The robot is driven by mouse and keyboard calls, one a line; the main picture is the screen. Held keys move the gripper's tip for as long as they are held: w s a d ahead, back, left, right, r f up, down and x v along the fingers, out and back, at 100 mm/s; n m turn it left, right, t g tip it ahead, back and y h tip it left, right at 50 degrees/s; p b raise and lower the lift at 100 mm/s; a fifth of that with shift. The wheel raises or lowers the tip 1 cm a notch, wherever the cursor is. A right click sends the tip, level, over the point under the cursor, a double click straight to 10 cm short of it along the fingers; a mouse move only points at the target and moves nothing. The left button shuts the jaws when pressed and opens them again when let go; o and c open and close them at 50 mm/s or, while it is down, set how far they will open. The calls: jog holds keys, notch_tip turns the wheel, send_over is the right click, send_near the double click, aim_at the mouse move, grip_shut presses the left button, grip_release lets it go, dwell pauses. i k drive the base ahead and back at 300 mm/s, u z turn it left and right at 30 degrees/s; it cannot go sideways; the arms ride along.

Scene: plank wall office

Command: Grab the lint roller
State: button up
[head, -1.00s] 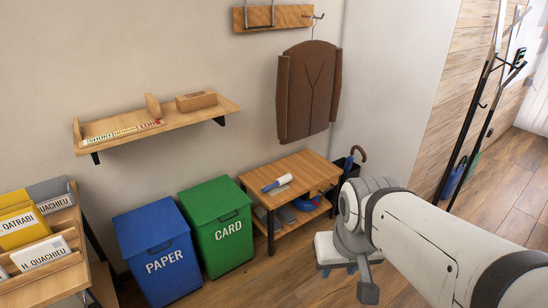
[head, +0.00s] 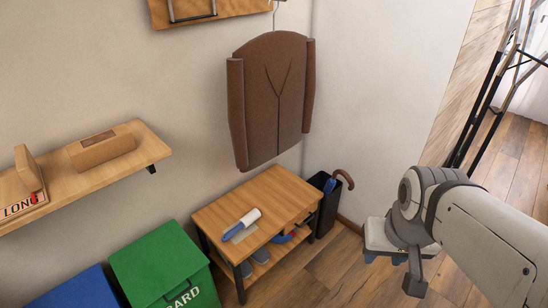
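The lint roller (head: 243,224), with a white roll and a blue handle, lies on top of a small wooden bench (head: 262,193) against the wall. Its white end points to the upper right and its blue handle to the lower left. My gripper (head: 395,258) is at the right of the picture, in front of and to the right of the bench, well apart from the roller. It points down and away, and its fingers are mostly hidden behind its own body, so its opening does not show.
A brown jacket (head: 272,98) hangs above the bench. A dark umbrella stand (head: 328,212) is at its right end. Green (head: 163,268) and blue (head: 78,290) bins stand to its left. A wall shelf (head: 130,165) holds a cardboard box (head: 102,149). The bench's lower shelf holds shoes.

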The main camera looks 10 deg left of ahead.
aim_at(245, 221)
jog(key=u, duration=0.25)
jog(key=i, duration=1.1)
jog(key=u, duration=1.05)
jog(key=i, duration=0.55)
jog(key=u, duration=0.35)
